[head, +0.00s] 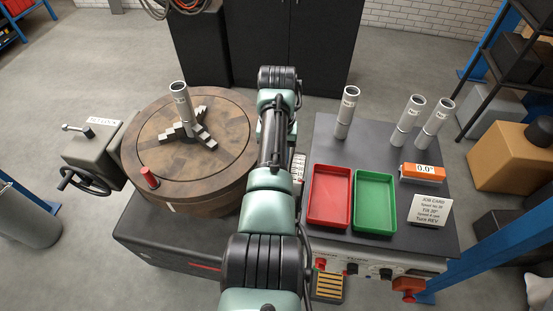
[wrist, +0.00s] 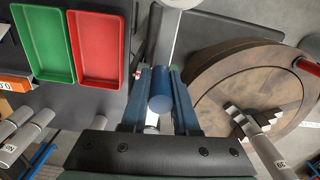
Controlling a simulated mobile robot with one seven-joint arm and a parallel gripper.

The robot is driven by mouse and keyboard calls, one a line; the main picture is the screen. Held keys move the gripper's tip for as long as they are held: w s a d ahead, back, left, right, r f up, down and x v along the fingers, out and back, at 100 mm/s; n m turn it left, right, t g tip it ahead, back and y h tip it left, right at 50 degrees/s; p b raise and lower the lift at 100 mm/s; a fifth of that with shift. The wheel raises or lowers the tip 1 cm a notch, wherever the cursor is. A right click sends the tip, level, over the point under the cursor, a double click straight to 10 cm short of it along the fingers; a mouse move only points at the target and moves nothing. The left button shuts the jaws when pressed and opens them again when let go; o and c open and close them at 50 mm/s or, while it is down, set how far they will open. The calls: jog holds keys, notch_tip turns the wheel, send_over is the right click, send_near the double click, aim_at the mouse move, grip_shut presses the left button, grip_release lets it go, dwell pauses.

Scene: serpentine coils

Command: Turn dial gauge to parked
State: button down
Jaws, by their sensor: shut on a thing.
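My gripper (wrist: 163,82) shows in the wrist view with its two blue fingers shut on a blue round-ended knob (wrist: 160,104). A pale grey post (wrist: 168,36) stands just beyond the fingertips. The knob and post may belong to the dial gauge; I see no dial face or parked mark. In the head view my own arm hides the gripper and whatever it holds. The round brown turntable (head: 225,125) lies left of my arm there and right of my gripper in the wrist view (wrist: 225,95).
A grey tube (head: 182,108) stands in the turntable's stepped jaws, and a red peg (head: 150,177) is at its rim. Right of my arm are a red tray (head: 330,196), a green tray (head: 374,203), several upright tubes (head: 347,112), an orange readout (head: 422,173) and a job card (head: 430,212).

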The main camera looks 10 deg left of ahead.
jog(key=shift+r, duration=0.1)
jog(key=c, duration=0.7)
grip_release()
jog(key=shift+d, duration=0.1)
notch_tip(320, 180, up, 12)
jog(key=shift+f, duration=0.1)
jog(key=shift+r+p, duration=0.4)
jog(key=shift+r, duration=0.2)
